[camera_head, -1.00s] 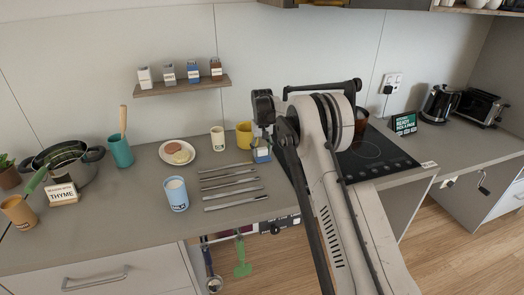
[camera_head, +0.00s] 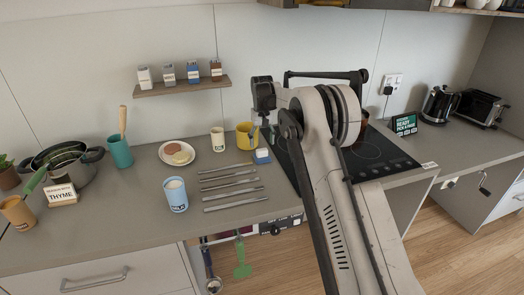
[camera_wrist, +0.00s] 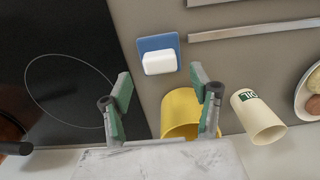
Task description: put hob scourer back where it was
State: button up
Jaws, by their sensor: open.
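A white block (camera_wrist: 159,63) that looks like the scourer lies on a blue square base (camera_wrist: 171,42) on the counter, beside the hob. In the head view the white block (camera_head: 262,154) stands between the metal strips and the black hob (camera_head: 366,157). In the wrist view my gripper (camera_wrist: 160,84) is open, its two green-padded fingers apart on either side of the block's near side. Nothing shows between the fingertips. In the head view my arm hides part of the hob.
A yellow mug (camera_wrist: 181,112) is close beside the right finger. A cream oil cup (camera_wrist: 258,116) stands farther right. Several metal strips (camera_head: 232,180) lie left of the block. A blue-white cup (camera_head: 176,195) and a plate (camera_head: 178,153) stand farther left.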

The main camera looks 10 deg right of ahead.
aim_at(262, 150)
jog(key=s+r+t, duration=0.1)
jog(key=s+r, duration=0.4)
jog(key=r, duration=0.5)
jog(key=s+r+t, duration=0.1)
jog(key=s+r, duration=0.4)
jog(key=r, duration=0.5)
jog(key=s+r+t, duration=0.1)
jog(key=s+r, duration=0.2)
jog(key=s, duration=0.5)
jog(key=s+r+t, duration=0.1)
jog(key=s+r, duration=0.2)
jog(key=s, duration=0.4)
jog(key=s+f+t, duration=0.1)
jog(key=s+f, duration=0.3)
jog(key=s, duration=1)
jog(key=s+f+m+t, duration=0.1)
jog(key=s+f, duration=0.4)
jog(key=s, duration=1)
jog(key=shift+s+f+t, duration=0.15)
jog(key=shift+s+t, duration=0.15)
jog(key=shift+t, duration=0.3)
jog(key=shift+b, duration=0.3)
notch_tip(262, 150, down, 5)
jog(key=b, duration=0.5)
jog(key=shift+f, duration=0.2)
